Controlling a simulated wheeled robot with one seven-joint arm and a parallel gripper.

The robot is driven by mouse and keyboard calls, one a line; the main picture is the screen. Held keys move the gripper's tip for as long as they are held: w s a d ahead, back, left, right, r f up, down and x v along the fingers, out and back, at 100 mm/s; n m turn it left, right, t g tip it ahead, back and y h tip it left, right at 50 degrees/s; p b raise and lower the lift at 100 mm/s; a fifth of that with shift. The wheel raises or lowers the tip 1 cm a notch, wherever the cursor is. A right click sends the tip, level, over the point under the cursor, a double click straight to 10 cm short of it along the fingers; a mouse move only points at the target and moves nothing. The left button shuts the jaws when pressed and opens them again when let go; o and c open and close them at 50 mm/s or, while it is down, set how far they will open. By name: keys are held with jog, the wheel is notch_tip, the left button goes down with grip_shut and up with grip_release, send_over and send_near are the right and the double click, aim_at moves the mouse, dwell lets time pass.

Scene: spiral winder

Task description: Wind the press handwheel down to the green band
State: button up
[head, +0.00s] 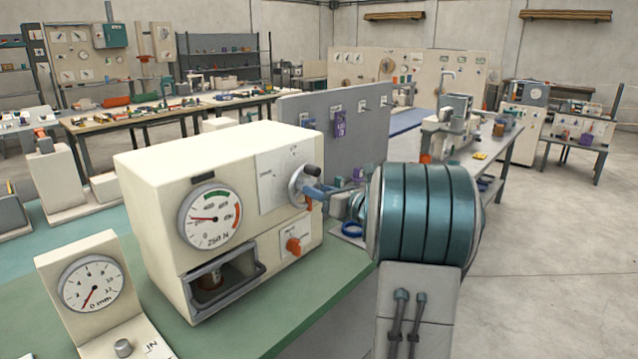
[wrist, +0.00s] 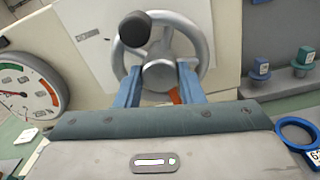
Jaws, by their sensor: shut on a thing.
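The press (head: 160,165) is a cream box on a green bench. Its silver handwheel (head: 299,183) is on the front panel and fills the top of the wrist view (wrist: 203,50), with a dark knob (wrist: 135,29) at its upper left. My gripper (wrist: 159,76) has its blue fingers on either side of the wheel's hub, shut on the handwheel; the exact contact is partly hidden. In the head view it reaches the wheel from the right. The press dial (head: 209,218) has a green band (head: 216,195) at the top and a red one at right. Its red needle points left, outside the green band.
A second dial (head: 90,284) stands at the front left. An orange knob (head: 293,246) sits below the wheel. A grey pegboard (head: 350,140) stands behind the press. A blue ring (wrist: 297,133) lies right of my gripper. Open floor is at right.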

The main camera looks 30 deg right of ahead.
jog(key=shift+m+p, duration=0.4)
jog(key=shift+m, duration=0.2)
jog(key=shift+f, duration=0.15)
jog(key=o, duration=1)
jog(key=b+v, duration=0.1)
jog(key=v, duration=1.3)
